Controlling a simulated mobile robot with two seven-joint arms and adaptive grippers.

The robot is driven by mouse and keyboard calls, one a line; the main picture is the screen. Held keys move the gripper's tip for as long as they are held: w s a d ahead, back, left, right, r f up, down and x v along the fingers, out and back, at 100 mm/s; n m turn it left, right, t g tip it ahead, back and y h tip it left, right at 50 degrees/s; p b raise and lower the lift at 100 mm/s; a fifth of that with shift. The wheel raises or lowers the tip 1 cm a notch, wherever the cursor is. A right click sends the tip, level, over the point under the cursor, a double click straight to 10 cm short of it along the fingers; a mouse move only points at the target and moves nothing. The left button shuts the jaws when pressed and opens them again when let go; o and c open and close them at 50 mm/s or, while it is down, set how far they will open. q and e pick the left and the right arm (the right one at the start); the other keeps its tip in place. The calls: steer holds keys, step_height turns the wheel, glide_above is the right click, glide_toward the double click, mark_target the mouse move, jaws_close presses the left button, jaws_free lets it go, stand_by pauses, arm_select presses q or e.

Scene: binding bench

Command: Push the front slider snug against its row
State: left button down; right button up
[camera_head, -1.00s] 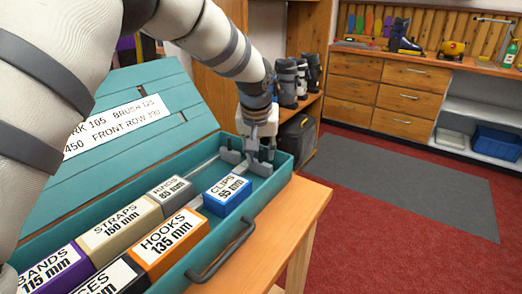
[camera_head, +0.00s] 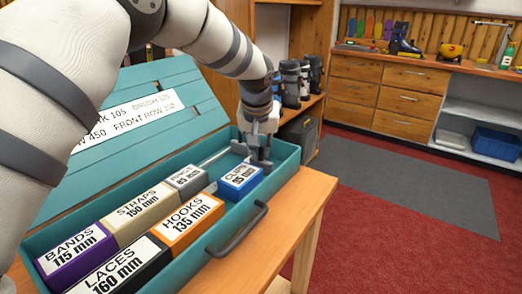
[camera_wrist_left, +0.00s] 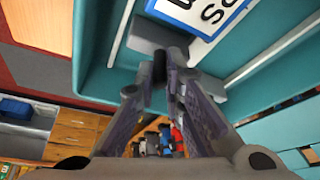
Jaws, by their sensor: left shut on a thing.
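The front slider, a grey block, shows in the wrist view (camera_wrist_left: 150,38) beside the blue CLIPS box (camera_head: 240,181). In the head view it is mostly hidden by my left gripper (camera_head: 261,160). My left gripper is shut on the slider's upright part, low inside the teal tray (camera_head: 286,163). The slider stands close to the right end of CLIPS; I cannot tell whether they touch. The front row also holds the orange HOOKS box (camera_head: 188,222) and black LACES box (camera_head: 122,274). My right gripper is not in view.
The back row holds BANDS (camera_head: 75,252), STRAPS (camera_head: 142,215) and RINGS (camera_head: 187,181). A second grey slider (camera_head: 238,147) stands apart to the right of RINGS. The teal lid (camera_head: 165,80) is open behind; a dark handle (camera_head: 238,232) juts from the tray's front.

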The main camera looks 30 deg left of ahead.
arm_select(q)
steer(key=shift+w, duration=0.25)
steer(key=c, duration=1.7)
jaws_free()
steer(key=v, duration=1.2)
steer(key=shift+d, duration=0.1)
